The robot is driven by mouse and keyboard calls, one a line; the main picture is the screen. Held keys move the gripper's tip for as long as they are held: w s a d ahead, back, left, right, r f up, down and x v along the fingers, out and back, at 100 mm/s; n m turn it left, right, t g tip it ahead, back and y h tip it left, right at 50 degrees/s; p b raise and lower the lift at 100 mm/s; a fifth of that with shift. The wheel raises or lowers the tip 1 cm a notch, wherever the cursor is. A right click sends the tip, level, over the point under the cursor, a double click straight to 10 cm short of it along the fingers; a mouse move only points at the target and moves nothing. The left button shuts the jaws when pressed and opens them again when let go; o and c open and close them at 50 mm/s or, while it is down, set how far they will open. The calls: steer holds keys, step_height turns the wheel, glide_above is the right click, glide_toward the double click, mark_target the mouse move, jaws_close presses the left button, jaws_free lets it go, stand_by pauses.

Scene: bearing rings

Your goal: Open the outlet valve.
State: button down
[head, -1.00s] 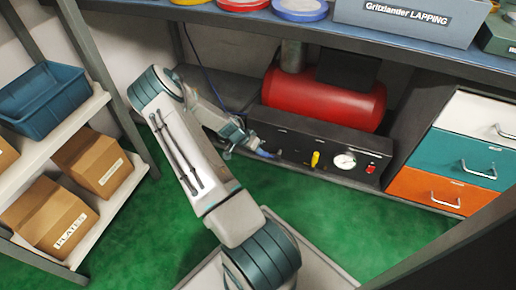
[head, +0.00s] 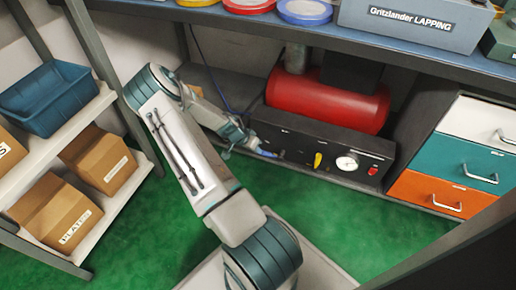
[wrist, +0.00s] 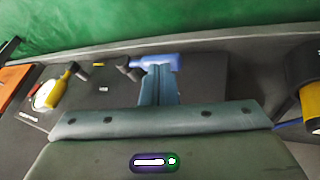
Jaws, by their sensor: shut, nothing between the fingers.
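A black control panel (head: 335,146) sits low under the bench, in front of a red tank (head: 325,101). It carries a blue handle (head: 267,153) at its left and a yellow handle (head: 318,160) further right. The panel's labels are too small to read, so I cannot tell which handle is the outlet valve. My gripper (head: 254,148) is shut and empty at the blue handle. In the wrist view the fingers (wrist: 158,78) reach the blue handle (wrist: 153,60) and partly hide it; I cannot tell whether they touch. The yellow handle (wrist: 60,88) lies to the left there.
A gauge (head: 347,164) and a red switch (head: 373,171) are on the panel's right part. A drawer unit (head: 470,155) stands at right. A shelf with a blue crate (head: 52,97) and cardboard boxes is at left. The green floor (head: 375,222) in front is clear.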

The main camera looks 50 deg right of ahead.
steer(key=w+a+f+p+v, duration=0.1)
steer(key=p+v, duration=0.3)
steer(key=v, duration=0.6)
steer(key=shift+w+a+r, duration=0.2)
steer(key=shift+w+r, duration=0.15)
steer(key=shift+w, duration=0.1)
steer(key=s+a+r+n+t+y+p, duration=0.15)
steer(key=a+r+p, duration=0.45)
steer(key=r, duration=0.7)
steer(key=a+r+n+t+y+p, duration=0.1)
steer(key=a+r+n+y+p, duration=0.15)
steer(key=a+r+p, duration=0.65)
steer(key=a+r+n+t+y+p, duration=0.1)
steer(key=a+r+n+p, duration=0.15)
steer(key=r, duration=1.35)
steer(key=s+a+r+n+p, duration=0.3)
steer(key=s+r+p, duration=0.2)
steer(key=r, duration=0.4)
steer(key=s+a+r+n+t+p, duration=0.1)
steer(key=s+a+r+n+p, duration=0.2)
steer(key=r, duration=0.6)
steer(key=s+a+r+n+t+p, duration=0.1)
steer(key=s+a+r+n+p, duration=0.2)
steer(key=r, duration=0.7)
steer(key=s+a+p, duration=0.2)
steer(key=s+p, duration=0.1)
steer(key=s, duration=0.1)
steer(key=shift+y+p, duration=0.3)
steer(key=shift+p, duration=0.05)
